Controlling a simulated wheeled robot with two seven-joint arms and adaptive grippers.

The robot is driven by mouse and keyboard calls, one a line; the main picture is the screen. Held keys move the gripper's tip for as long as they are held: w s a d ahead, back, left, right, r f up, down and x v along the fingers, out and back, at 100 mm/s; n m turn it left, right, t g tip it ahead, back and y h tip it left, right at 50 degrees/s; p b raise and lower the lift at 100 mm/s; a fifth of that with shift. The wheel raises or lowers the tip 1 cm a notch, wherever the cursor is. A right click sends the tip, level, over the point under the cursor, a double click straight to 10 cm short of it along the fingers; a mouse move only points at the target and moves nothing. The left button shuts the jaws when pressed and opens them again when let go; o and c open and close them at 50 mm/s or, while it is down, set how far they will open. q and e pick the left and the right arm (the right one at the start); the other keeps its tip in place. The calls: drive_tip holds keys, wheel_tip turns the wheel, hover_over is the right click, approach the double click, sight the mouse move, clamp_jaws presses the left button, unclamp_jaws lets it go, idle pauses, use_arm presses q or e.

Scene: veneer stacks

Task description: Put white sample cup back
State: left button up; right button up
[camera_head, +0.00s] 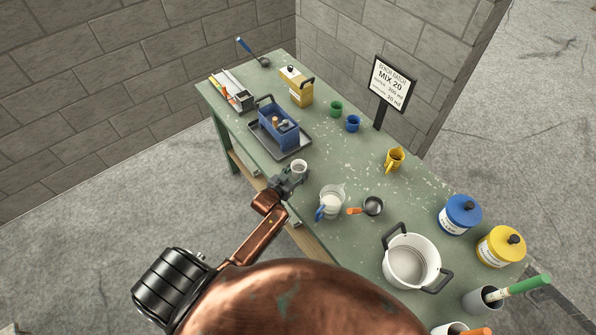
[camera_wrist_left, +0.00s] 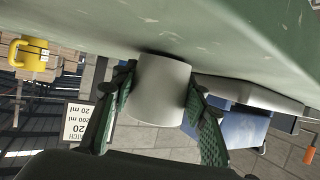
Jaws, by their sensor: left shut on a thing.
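The white sample cup (camera_head: 299,167) is at the front edge of the green table, in front of the dark tray. My left gripper (camera_head: 289,179) is shut on it. In the left wrist view the white cup (camera_wrist_left: 161,88) sits between the two green finger pads of the gripper (camera_wrist_left: 158,100), with its end close to or touching the green tabletop; I cannot tell which. My right gripper is not in view.
A blue caddy (camera_head: 279,128) stands on a dark tray (camera_head: 297,147) behind the cup. A measuring jug (camera_head: 331,200), a small pan (camera_head: 373,206) and a white pot (camera_head: 411,261) stand to the right. Green (camera_head: 336,108) and blue (camera_head: 353,123) cups stand further back.

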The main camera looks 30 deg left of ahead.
use_arm(q)
drive_tip(key=shift+f, duration=0.15)
drive_tip(key=o, duration=1.2)
drive_tip(key=v, duration=1.2)
